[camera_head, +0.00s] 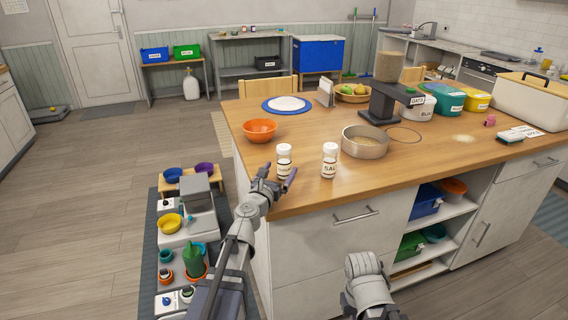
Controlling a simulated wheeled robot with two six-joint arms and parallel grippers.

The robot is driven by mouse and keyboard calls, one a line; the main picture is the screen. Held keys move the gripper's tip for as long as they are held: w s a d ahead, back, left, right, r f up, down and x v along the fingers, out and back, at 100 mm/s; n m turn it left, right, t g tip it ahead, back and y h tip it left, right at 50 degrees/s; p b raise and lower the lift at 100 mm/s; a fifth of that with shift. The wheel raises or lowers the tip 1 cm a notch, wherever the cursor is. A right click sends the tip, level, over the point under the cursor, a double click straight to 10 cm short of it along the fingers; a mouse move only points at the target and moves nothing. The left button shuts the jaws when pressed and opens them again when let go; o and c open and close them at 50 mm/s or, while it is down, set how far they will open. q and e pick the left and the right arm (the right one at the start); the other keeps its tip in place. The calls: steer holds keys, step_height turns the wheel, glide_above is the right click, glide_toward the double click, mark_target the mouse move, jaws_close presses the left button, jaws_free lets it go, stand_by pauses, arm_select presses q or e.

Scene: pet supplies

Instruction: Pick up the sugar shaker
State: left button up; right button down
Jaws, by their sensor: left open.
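Two white-capped shakers stand upright near the front left of the wooden island top. The right shaker (329,161) has a label that seems to read "SAL", with the end unclear. The left shaker (284,155) has a label I cannot read, so I cannot confirm that it is the sugar one. My left gripper (279,176) is open at the counter's front left edge, in front of the left shaker, and its fingers overlap the shaker's lower part. I cannot tell whether they touch it. Part of my right arm shows at the bottom, but its gripper does not.
An orange bowl (259,130) stands behind the left shaker. A round metal pan (365,141) and a dark-based dispenser (385,100) stand to the right. A blue plate (286,105) of white powder lies farther back. The counter between the shakers and front edge is clear.

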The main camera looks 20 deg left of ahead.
mark_target(281, 166)
arm_select(q)
steer(key=w, duration=0.5)
steer(key=shift+w+d+r, duration=0.1)
steer(key=shift+d+r, duration=0.05)
steer(key=shift+r, duration=0.05)
jaws_close()
stand_by(0.6)
